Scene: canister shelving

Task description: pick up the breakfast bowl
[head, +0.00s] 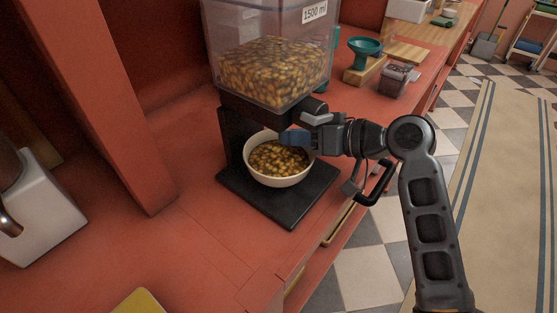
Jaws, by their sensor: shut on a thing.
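The breakfast bowl (251,174) is cream-coloured and filled with yellow-brown cereal. It sits upright on the black base (292,211) of a cereal dispenser, below the spout. My gripper (296,140) reaches in from the right, and its blue fingertips are at the bowl's far right rim. The gripper is shut on the bowl's rim, though the exact contact is partly hidden. I cannot tell any gap between bowl and base.
The clear dispenser hopper (270,70), labelled 1500 ml, stands directly above the bowl. A teal funnel (365,47) and a small clear container (396,79) stand behind to the right. A white appliance (42,215) is at left.

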